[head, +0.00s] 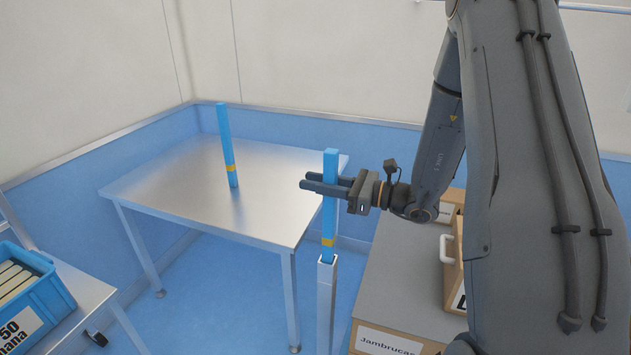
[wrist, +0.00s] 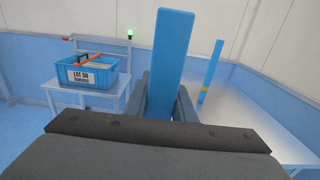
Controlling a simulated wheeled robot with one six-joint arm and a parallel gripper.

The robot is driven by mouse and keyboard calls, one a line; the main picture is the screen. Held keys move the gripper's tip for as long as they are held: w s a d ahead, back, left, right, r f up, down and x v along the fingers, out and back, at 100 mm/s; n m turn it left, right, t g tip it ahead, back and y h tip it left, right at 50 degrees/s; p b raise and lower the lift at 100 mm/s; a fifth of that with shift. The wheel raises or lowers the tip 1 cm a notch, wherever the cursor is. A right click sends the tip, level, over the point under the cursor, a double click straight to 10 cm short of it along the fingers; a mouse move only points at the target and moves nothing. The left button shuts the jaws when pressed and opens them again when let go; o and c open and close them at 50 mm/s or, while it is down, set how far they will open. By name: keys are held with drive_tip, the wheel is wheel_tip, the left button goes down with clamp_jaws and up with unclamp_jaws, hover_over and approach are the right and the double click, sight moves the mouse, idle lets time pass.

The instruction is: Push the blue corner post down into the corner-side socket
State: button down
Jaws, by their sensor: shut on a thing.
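A blue corner post (head: 329,221) with a yellow band near its lower end stands upright in my gripper (head: 327,187). The gripper is shut on its upper part, the fingers passing on either side. The post's lower end is at the mouth of a square metal socket (head: 327,264) on top of a metal upright; how deep it sits inside is hidden. In the wrist view the held post (wrist: 173,65) rises between the fingers. A second blue post (head: 227,146) with a yellow band stands upright on the steel table, apart from my gripper.
The steel table (head: 185,190) is bare around the second post. A blue crate labelled LOT 50 (head: 32,300) stands on a side table at the left. Cardboard boxes (head: 390,335) and a grey top lie at the right below my arm.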

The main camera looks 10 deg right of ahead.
sight(335, 206)
wheel_tip(335, 206, down, 6)
drive_tip(key=b, duration=0.3)
drive_tip(key=shift+b, duration=0.35)
idle(1.7)
drive_tip(key=c, duration=1.4)
unclamp_jaws()
drive_tip(key=shift+f, duration=0.1)
drive_tip(key=shift+b+v, duration=0.95)
drive_tip(key=shift+v, duration=2.95)
